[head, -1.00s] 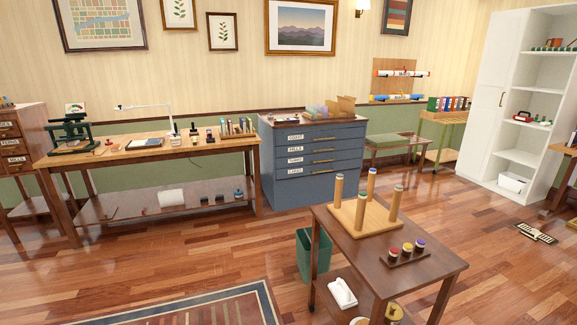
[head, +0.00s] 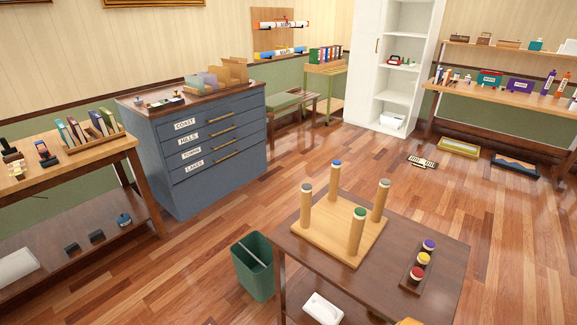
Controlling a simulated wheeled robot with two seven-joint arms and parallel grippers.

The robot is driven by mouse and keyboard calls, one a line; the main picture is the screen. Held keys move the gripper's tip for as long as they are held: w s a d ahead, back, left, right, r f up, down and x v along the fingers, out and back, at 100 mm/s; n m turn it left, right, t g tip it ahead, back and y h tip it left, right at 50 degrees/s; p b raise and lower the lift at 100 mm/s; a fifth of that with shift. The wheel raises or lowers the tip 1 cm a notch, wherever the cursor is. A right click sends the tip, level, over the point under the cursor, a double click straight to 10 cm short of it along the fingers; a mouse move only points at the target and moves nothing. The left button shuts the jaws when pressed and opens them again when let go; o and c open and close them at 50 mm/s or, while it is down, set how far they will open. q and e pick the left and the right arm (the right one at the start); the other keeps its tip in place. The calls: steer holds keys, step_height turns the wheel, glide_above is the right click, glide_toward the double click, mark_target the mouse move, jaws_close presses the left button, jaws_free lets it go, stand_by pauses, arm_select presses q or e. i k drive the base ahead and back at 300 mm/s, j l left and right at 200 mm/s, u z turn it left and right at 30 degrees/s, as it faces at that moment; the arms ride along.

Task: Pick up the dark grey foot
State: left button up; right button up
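A pale wooden board (head: 318,240) lies on the brown table (head: 430,225), with upright round legs standing on it. One leg has a blue top (head: 336,163), one a green top (head: 359,213). The left leg (head: 306,208) and right leg (head: 381,202) have greyish tops; I cannot tell whether either is a dark grey foot. A small dark tray (head: 407,279) beside the board holds a purple piece (head: 429,245), a yellow piece (head: 424,258) and a red piece (head: 416,274). I cannot single out a loose dark grey foot. Neither gripper is in view.
A green bin (head: 253,270) stands on the floor left of the table. A blue-grey drawer cabinet (head: 205,150) and a wooden workbench (head: 100,160) are at the left. A floor grille (head: 423,161) lies toward the white shelving (head: 400,70).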

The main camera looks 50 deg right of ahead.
mark_target(307, 188)
steer(key=i+z, duration=0.4)
steer(key=i+j+z, duration=0.2)
steer(key=z, duration=0.15)
steer(key=i+j+z, duration=0.25)
steer(key=z, duration=0.15)
steer(key=i+j+z, duration=0.35)
steer(key=k+l, duration=0.05)
steer(key=k, duration=0.05)
